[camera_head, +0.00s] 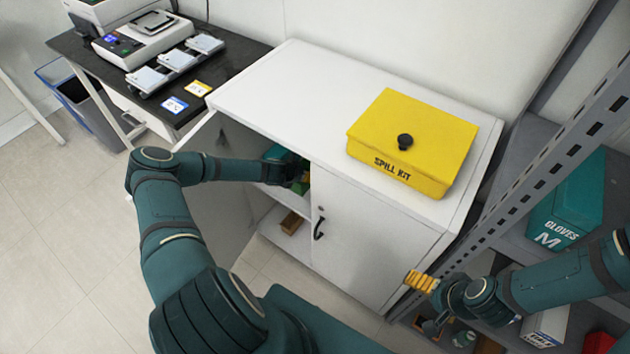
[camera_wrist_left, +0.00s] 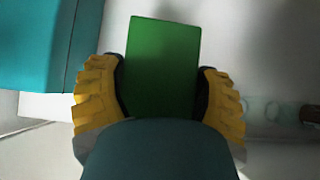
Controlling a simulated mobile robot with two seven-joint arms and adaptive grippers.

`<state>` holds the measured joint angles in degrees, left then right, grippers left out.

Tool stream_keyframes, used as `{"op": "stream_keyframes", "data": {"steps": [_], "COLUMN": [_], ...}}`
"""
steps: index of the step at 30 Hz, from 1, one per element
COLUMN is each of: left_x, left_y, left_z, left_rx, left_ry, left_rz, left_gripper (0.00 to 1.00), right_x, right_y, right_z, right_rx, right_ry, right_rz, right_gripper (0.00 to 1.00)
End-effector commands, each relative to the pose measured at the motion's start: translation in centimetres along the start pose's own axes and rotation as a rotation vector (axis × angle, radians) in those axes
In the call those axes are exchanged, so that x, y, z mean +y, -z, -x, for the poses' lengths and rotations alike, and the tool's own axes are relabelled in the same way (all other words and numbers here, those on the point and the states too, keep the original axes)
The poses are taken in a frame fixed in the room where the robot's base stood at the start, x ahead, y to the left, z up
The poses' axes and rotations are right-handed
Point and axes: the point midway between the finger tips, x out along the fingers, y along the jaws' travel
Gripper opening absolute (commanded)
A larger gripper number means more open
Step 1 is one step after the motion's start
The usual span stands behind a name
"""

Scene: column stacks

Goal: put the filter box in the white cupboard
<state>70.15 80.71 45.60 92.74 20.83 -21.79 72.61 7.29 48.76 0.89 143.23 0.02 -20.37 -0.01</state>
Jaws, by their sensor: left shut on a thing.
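The white cupboard (camera_head: 375,235) stands in the middle of the head view with its left door (camera_head: 212,195) swung open and its right door closed. My left arm reaches through the open side, and my left gripper (camera_head: 300,178) is inside, partly hidden by the door frame. In the left wrist view my left gripper (camera_wrist_left: 160,95) is shut on a green box, which I take as the filter box (camera_wrist_left: 163,55), held between its yellow fingers. Whether the box touches the shelf cannot be told. My right gripper (camera_head: 421,281) is in front of the rack at right; its opening is unclear.
A teal box (camera_wrist_left: 50,40) is close at left of the held box, inside the cupboard. A brown item (camera_head: 291,222) lies on the lower level. A yellow spill kit (camera_head: 415,140) sits on top. A metal rack (camera_head: 540,165) stands at right, a dark bench (camera_head: 215,75) at back left.

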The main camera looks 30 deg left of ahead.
Motion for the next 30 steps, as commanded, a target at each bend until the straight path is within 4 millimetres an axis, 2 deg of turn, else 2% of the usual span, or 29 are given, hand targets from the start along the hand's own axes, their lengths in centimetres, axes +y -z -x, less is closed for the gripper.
{"op": "stream_keyframes", "data": {"steps": [1, 8, 15, 26, 27, 28, 29, 30], "left_x": [0.0, 0.0, 0.0, 0.0, 0.0, 0.0, 0.0, 0.0], "left_y": [0.7, 1.7, 3.8, 3.9, 3.9, 3.9, 3.9, 3.9], "left_z": [-0.7, -1.9, -4.0, -4.2, -4.2, -4.2, -4.2, -4.2], "left_rx": [0.000, -0.001, -0.001, -0.001, -0.001, -0.001, -0.001, -0.001], "left_ry": [0.000, 0.001, 0.001, 0.001, 0.001, 0.001, 0.001, 0.001], "left_rz": [0.001, -0.001, -0.001, -0.001, -0.002, -0.002, -0.002, -0.002], "left_gripper": [0.29, 0.29, 0.29, 0.29, 0.85, 0.96, 1.00, 1.00], "right_x": [0.1, 0.3, 0.7, 0.6, 0.6, 0.6, 0.6, 0.6], "right_y": [0.0, 0.1, 0.2, 0.2, 0.2, 0.2, 0.2, 0.2], "right_z": [-0.4, -0.8, -1.8, -1.7, -1.7, -1.7, -1.7, -1.7], "right_rx": [0.002, 0.005, 0.010, 0.010, 0.010, 0.010, 0.010, 0.010], "right_ry": [0.000, 0.000, -0.001, 0.000, 0.000, 0.000, 0.000, 0.000], "right_rz": [0.000, 0.000, 0.001, 0.001, 0.001, 0.001, 0.001, 0.001], "right_gripper": [1.00, 1.00, 1.00, 1.00, 1.00, 1.00, 1.00, 1.00]}}
